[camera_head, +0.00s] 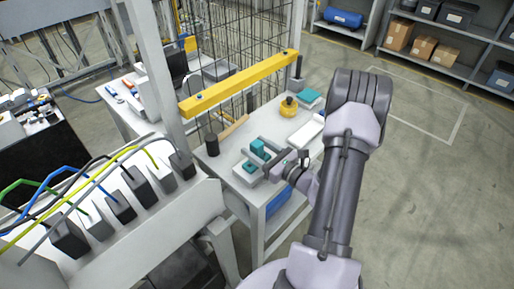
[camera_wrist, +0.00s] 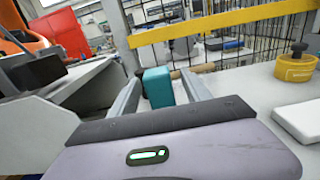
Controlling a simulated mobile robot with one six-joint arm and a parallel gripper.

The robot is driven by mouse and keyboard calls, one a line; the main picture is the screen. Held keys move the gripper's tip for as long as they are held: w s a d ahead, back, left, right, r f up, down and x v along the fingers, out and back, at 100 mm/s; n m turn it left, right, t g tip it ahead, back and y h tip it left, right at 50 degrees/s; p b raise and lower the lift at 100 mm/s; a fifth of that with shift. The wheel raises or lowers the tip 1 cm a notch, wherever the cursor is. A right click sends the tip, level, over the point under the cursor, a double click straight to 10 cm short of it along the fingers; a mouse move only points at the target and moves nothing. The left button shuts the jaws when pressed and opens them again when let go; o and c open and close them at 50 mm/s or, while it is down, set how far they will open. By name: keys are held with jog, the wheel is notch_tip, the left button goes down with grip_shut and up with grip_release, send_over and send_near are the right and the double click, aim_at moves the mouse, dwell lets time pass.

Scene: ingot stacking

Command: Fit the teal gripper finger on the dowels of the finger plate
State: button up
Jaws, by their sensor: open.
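A teal block (camera_head: 259,146), which I take for the gripper finger, stands upright over the bench in the head view. It also shows in the wrist view (camera_wrist: 157,86), between the two grey fingers of my gripper (camera_wrist: 165,80). In the head view, my gripper (camera_head: 262,160) reaches in from the right, low over the bench. A second, lower teal piece (camera_head: 249,166) lies just in front, on a pale plate (camera_head: 240,174) that may be the finger plate. I cannot make out dowels.
The grey bench (camera_head: 226,163) also holds a wooden-handled mallet (camera_head: 234,128), a yellow round object with a black knob (camera_head: 288,108), a teal box (camera_head: 309,95) and a white box (camera_head: 305,132). A yellow beam (camera_head: 240,84) and wire mesh stand behind.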

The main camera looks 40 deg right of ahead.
jog(key=s+d+p, duration=0.1)
jog(key=s+p, duration=0.2)
jog(key=s, duration=1.4)
jog(key=shift+s+d, duration=0.15)
jog(key=shift+s, duration=0.05)
